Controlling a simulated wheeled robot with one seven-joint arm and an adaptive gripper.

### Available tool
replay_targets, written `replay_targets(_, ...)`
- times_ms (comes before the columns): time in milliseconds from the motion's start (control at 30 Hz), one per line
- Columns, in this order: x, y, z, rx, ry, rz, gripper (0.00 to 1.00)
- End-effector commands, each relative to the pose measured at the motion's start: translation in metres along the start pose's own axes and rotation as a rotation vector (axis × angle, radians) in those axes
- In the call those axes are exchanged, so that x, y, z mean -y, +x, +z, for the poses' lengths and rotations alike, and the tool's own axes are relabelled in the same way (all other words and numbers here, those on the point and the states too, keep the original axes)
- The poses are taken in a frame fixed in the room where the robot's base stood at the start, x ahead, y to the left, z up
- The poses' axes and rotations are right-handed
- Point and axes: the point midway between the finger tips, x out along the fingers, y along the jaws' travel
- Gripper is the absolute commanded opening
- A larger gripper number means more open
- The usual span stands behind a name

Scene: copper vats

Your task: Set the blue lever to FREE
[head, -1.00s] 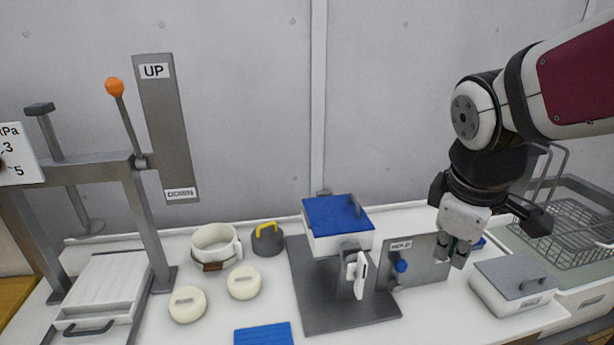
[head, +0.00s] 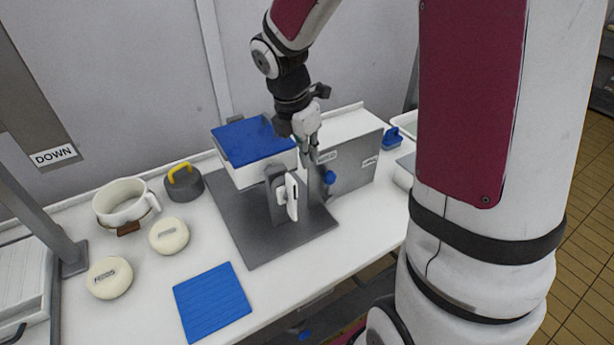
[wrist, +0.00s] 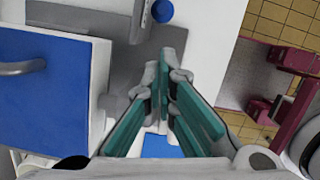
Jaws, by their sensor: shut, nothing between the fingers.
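The blue lever's round knob (head: 329,177) stands out from the front of a grey upright panel (head: 355,170), near its left end. The knob also shows at the top of the wrist view (wrist: 162,11). A small label (head: 327,156) sits above the knob and another (head: 370,161) is further right; neither reads clearly. My gripper (head: 314,158) points down at the panel's left end, just up and left of the knob. Its fingers (wrist: 164,62) are shut and empty. I cannot tell whether they touch the lever or panel; the lever's arm is mostly hidden.
Left of the panel, a blue-lidded white box (head: 252,142) stands on a grey base plate (head: 275,238) with a white-handled bracket (head: 291,196) in front. A blue mat (head: 212,302), cream discs (head: 169,236) and a white cup (head: 122,205) lie further left.

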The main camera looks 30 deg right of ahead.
Motion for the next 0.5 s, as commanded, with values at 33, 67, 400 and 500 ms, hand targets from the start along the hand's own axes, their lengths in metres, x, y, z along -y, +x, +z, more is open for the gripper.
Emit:
replay_targets(33, 0.0, 0.0, 0.0, 0.0, 0.0, 0.0, 0.0)
replay_targets(67, 0.0, 0.0, 0.0, 0.0, 0.001, 0.0, 0.0)
replay_targets(400, 0.001, 0.025, -0.001, -0.002, 0.001, -0.004, 0.0)
replay_targets(500, 0.001, 0.044, -0.001, -0.002, 0.002, -0.005, 0.0)
